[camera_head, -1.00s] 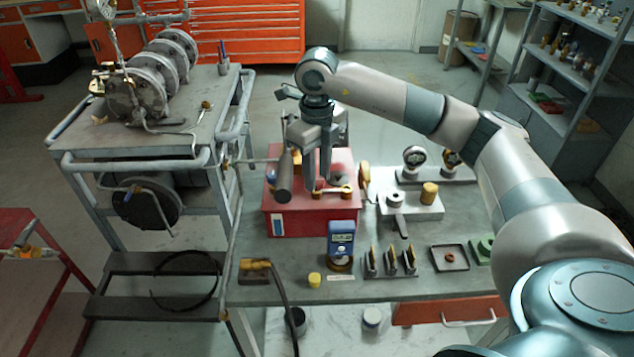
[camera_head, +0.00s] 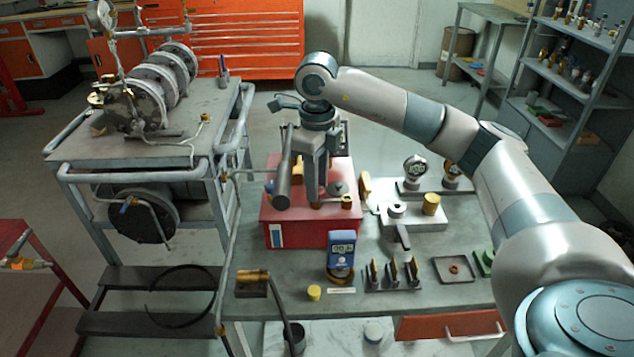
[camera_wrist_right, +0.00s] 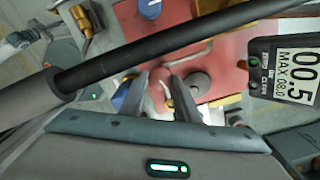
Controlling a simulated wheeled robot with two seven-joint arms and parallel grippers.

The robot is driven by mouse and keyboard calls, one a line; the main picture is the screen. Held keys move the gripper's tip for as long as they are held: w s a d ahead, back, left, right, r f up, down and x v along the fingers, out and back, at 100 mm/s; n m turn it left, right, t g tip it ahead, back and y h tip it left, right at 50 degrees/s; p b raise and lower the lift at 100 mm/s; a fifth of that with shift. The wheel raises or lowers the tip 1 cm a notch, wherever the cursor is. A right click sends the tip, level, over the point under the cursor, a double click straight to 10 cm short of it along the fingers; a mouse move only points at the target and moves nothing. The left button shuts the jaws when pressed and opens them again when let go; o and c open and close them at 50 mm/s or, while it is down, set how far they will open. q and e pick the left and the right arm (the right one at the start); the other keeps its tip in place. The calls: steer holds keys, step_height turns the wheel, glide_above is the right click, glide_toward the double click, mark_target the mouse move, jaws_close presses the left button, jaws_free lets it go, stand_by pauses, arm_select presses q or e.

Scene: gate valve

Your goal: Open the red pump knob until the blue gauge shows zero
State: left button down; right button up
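The red pump knob (camera_wrist_right: 159,86) sits between the two fingers of my right gripper (camera_wrist_right: 160,92) in the right wrist view; the fingers appear closed on its sides. In the head view my right gripper (camera_head: 317,196) points down over the red pump box (camera_head: 292,224), and its fingers hide the knob. The blue gauge (camera_head: 341,249) stands upright at the front of the box. My left gripper is in neither view.
A dark rod with a grey grip (camera_head: 284,180) rises left of my right gripper and crosses the wrist view. A grey disc (camera_wrist_right: 197,83) is close beside the fingers. A grey block with a brass cylinder (camera_head: 431,204) stands to the right.

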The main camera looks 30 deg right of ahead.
steer(key=o, duration=0.4)
steer(key=shift+c, duration=0.2)
steer(key=shift+r, duration=0.85)
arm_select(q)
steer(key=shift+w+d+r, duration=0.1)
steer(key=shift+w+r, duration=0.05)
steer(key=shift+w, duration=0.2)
arm_select(e)
step_height(320, 180, up, 16)
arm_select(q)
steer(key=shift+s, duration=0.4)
